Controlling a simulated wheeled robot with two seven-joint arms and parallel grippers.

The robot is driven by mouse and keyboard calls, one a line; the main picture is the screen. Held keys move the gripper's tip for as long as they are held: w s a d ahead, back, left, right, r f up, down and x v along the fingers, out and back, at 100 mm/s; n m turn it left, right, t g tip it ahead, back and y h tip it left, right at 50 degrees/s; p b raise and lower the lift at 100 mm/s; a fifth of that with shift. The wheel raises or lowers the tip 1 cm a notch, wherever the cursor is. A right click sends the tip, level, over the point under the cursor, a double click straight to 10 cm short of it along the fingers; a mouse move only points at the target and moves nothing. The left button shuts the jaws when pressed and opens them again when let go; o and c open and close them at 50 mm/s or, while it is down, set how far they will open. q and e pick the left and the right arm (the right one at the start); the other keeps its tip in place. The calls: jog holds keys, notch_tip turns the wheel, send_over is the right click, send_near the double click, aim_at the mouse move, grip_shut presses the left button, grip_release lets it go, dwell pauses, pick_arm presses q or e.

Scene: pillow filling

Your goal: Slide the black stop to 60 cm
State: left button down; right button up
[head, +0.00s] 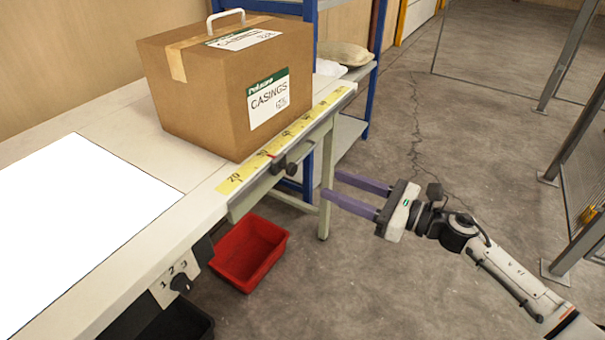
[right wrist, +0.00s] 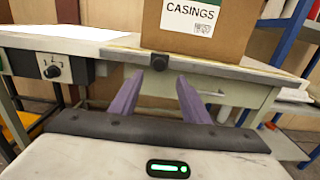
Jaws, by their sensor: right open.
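The black stop (head: 283,166) sits on the front rail of the workbench, below the yellow ruler (head: 226,186). In the right wrist view, the stop's round black knob (right wrist: 159,62) is straight ahead. My right gripper (head: 332,183) is open and empty, with two purple fingers pointing at the bench front, to the right of the stop and apart from it. In the wrist view, the knob shows between and beyond the fingertips (right wrist: 160,77). My left gripper is out of view.
A cardboard casings box (head: 200,100) stands on the bench behind the ruler. A red bin (head: 249,252) is on the floor below. A dial panel (head: 174,280) is on the bench front, left. Blue shelving stands behind. Floor right of the bench is clear up to a fence.

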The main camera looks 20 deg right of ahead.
aim_at(295, 169)
jog(key=p+x, duration=0.1)
jog(key=x, duration=0.8)
jog(key=shift+w+a, duration=0.3)
grip_shut()
